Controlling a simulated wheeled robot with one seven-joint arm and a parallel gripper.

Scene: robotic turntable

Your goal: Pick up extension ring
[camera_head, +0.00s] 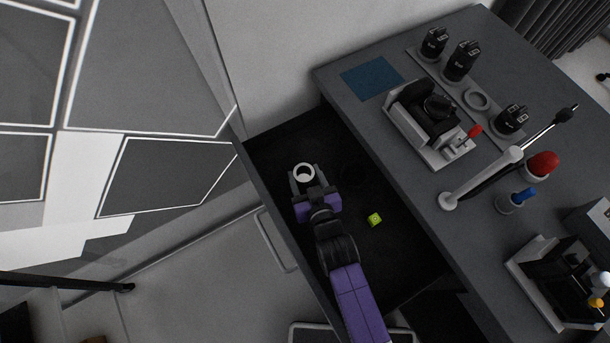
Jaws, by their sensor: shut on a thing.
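A small pale ring with a dark centre, apparently the extension ring (304,164), is at the tip of my gripper (303,178). My gripper is shut on it, with the light fingers at its sides. Both are over the open black drawer, near its left side. I cannot tell whether the ring touches the drawer floor. The fingers hide part of the ring. My purple and black arm reaches in from the bottom of the picture.
The drawer's front wall is left.

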